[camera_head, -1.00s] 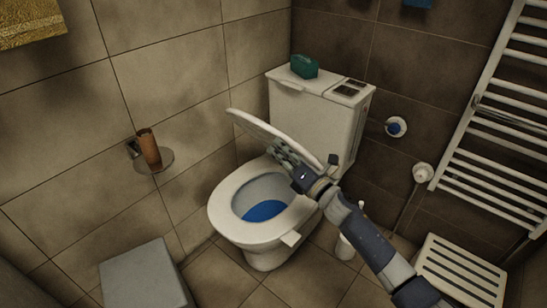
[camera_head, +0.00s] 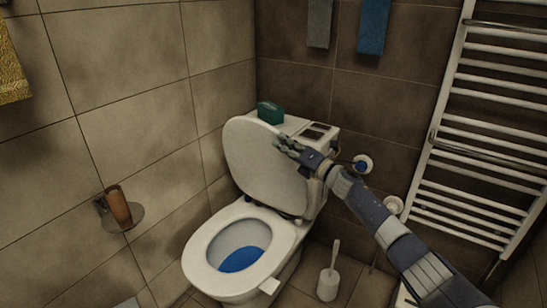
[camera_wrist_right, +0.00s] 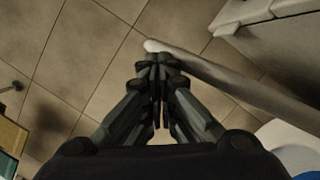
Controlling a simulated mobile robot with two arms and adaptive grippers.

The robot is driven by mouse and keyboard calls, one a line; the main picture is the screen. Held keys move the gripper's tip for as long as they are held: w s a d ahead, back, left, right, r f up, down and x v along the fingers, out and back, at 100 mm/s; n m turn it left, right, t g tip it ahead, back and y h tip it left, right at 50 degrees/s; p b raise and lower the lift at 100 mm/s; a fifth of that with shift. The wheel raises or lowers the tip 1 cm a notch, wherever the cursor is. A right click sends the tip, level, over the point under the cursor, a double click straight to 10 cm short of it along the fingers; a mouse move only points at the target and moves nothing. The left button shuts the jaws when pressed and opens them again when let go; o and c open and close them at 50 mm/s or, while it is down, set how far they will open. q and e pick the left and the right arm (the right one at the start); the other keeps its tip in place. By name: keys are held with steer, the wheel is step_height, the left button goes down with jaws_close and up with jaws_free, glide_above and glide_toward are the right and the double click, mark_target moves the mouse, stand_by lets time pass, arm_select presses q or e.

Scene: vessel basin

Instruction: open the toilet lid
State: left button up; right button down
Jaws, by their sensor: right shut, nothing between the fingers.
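The white toilet (camera_head: 205,262) stands in the corner, with blue water in its bowl. Its lid (camera_head: 262,165) is raised, nearly upright, and leans toward the cistern (camera_head: 318,160). The seat ring lies flat on the bowl. My right gripper (camera_head: 280,142) is at the upper right part of the lid, in front of its face. In the right wrist view the gripper (camera_wrist_right: 158,62) is shut and empty, with the lid (camera_wrist_right: 215,80) seen edge-on beside the fingertips. I cannot tell whether they touch. My left gripper does not show.
A green box (camera_head: 270,112) sits on the cistern. A toilet brush (camera_head: 329,280) stands on the floor right of the bowl.

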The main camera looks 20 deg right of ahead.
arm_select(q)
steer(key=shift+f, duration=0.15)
arm_select(e)
steer(key=shift+w+d+r+m+h, duration=0.15)
steer(key=shift+w+d+m, duration=0.4)
steer(key=shift+d, duration=0.15)
steer(key=shift+w+d+r+m+h, duration=0.15)
steer(key=shift+w+d+m, duration=0.25)
steer(key=shift+d+m, duration=0.2)
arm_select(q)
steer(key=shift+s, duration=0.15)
arm_select(e)
steer(key=shift+f, duration=0.2)
